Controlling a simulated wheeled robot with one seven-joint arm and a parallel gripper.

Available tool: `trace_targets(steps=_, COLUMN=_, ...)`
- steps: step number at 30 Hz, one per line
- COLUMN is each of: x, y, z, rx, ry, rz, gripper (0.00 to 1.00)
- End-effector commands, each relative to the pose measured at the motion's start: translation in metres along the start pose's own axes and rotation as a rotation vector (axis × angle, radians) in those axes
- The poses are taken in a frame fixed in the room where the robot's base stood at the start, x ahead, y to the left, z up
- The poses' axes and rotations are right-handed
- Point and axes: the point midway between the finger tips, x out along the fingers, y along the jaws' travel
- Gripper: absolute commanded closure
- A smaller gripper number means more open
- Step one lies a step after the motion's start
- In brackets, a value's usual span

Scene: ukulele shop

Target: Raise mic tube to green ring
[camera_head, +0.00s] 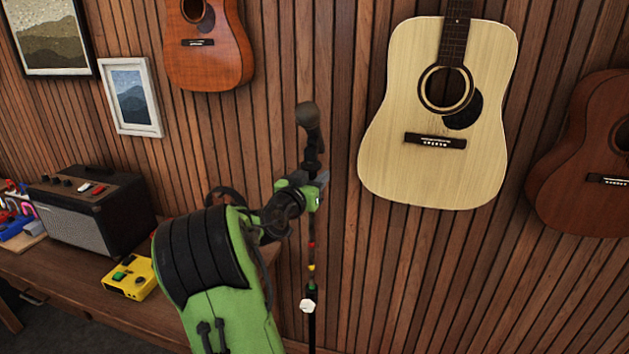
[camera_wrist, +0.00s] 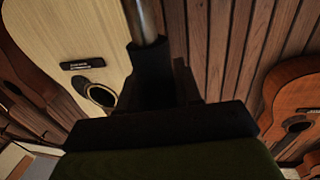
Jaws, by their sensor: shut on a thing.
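The mic tube (camera_head: 311,222) is a thin upright dark pole in front of the slatted wall, with a microphone (camera_head: 308,115) at its top. My gripper (camera_head: 316,183) is shut on the tube just below the microphone. Lower down the tube show a red ring (camera_head: 311,245), a yellow ring (camera_head: 311,267) and a green ring (camera_head: 311,287). The green ring is just above a white knob (camera_head: 307,305). In the wrist view a shiny metal part (camera_wrist: 147,20) runs into a black sleeve at my jaws. The stand's foot is out of view.
A wooden bench (camera_head: 150,312) at the left holds an amplifier (camera_head: 92,212) and a yellow pedal (camera_head: 130,279). A pale guitar (camera_head: 385,150) and a reddish guitar (camera_head: 562,185) hang on the wall to the right. Another guitar (camera_head: 208,65) hangs upper left.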

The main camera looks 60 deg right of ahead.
Motion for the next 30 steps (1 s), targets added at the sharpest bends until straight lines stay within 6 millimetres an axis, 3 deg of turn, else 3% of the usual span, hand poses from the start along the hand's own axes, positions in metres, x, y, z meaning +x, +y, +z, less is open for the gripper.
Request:
trace_targets(steps=5, x=0.000, y=0.000, z=0.000, rx=-0.001, ry=0.001, rz=0.000, gripper=1.00)
trace_targets(steps=6, x=0.000, y=0.000, z=0.000, rx=-0.001, ry=0.001, rz=0.000, gripper=0.60)
trace_targets(steps=9, x=0.000, y=0.000, z=0.001, rx=-0.001, ry=0.000, rz=0.000, gripper=0.45)
trace_targets(steps=17, x=-0.001, y=0.000, z=0.001, rx=0.000, ry=-0.001, rz=0.000, gripper=0.45)
trace_targets(steps=20, x=-0.009, y=-0.001, z=0.002, rx=-0.001, ry=-0.001, rz=-0.002, gripper=0.45)
trace_targets(steps=30, x=-0.101, y=-0.002, z=0.005, rx=0.001, ry=-0.002, rz=-0.009, gripper=0.45)
